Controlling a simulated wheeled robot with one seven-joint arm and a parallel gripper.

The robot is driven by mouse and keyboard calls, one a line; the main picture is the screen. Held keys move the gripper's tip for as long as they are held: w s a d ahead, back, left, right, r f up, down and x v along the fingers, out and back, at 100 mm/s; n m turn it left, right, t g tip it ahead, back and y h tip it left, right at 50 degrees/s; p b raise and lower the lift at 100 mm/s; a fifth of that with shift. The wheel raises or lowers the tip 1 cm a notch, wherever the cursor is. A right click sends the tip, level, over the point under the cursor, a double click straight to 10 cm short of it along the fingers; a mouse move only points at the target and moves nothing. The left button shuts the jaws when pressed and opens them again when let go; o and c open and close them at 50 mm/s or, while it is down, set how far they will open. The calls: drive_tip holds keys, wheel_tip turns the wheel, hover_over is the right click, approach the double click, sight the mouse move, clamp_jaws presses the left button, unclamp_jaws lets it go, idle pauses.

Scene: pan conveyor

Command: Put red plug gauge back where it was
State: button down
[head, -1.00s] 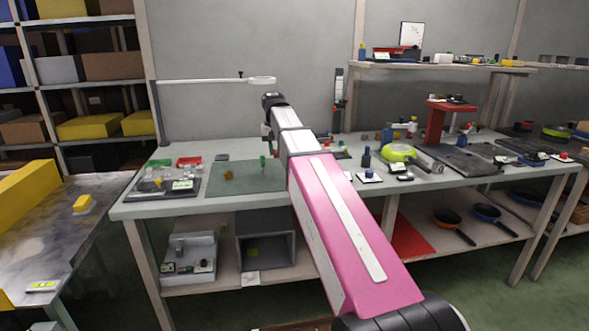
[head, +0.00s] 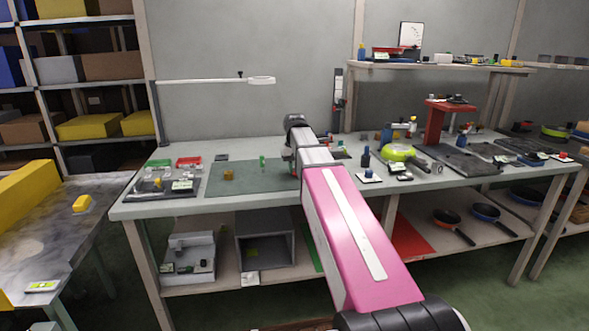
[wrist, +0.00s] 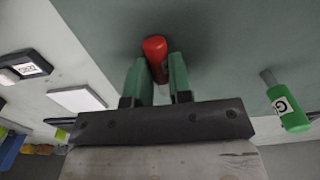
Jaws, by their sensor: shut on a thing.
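In the wrist view my gripper (wrist: 162,85) has its two green fingers shut on the red plug gauge (wrist: 155,49). The red rounded end of the gauge sticks out past the fingertips, over a grey-green surface. I cannot tell whether the gauge touches that surface. A green plug gauge with a white G label (wrist: 291,112) is at the right in the wrist view, apart from my gripper. It stands on the green mat in the head view (head: 262,163).
The green mat (head: 240,180) also bears a small brown block (head: 228,175). A tray (head: 165,188) with small parts is at the bench's left. A white block (wrist: 77,97) and a labelled box (wrist: 26,66) lie left of my gripper in the wrist view.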

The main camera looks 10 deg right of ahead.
drive_tip(key=shift+f, duration=0.1)
drive_tip(key=c, duration=1)
unclamp_jaws()
drive_tip(key=shift+c, duration=0.2)
wheel_tip(320, 180, up, 11)
drive_tip(key=shift+w+a+f, duration=0.15)
